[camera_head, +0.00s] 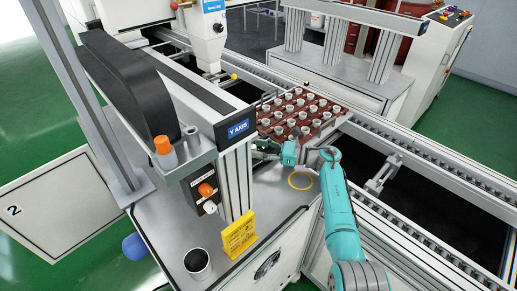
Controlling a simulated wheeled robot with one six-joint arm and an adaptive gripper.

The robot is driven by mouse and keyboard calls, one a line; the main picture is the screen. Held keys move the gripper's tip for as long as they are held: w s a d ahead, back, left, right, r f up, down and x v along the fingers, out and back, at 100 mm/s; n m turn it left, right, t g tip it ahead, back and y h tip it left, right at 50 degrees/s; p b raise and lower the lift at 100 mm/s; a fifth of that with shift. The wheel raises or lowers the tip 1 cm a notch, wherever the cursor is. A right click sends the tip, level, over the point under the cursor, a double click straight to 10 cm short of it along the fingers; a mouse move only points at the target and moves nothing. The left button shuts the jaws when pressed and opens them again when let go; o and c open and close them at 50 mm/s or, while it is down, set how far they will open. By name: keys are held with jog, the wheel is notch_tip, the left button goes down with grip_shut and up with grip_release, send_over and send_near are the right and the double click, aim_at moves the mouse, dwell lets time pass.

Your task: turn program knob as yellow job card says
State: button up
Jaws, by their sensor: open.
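The yellow job card (238,236) stands upright on the grey worktop, and its print is too small to read. Behind it, a control panel (197,193) on the machine's post carries an orange knob (206,190) and a white knob (210,208) below it. Which one is the program knob, and where each points, I cannot tell. My gripper (259,151) is open and empty, right of the post and up and right of the panel, touching neither knob. Its fingers are small and dark, close to the post and the tray edge.
A yellow ring (300,181) marks the worktop on the right. A brown tray (343,117) of several white pots sits on the conveyor. The Y-axis beam (236,126) overhangs the panel.

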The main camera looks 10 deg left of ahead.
jog(key=shift+a, duration=0.35)
grip_shut()
jog(key=shift+w+n+g, duration=0.1)
jog(key=shift+n+g, duration=0.3)
jog(key=shift+g, duration=0.2)
grip_release()
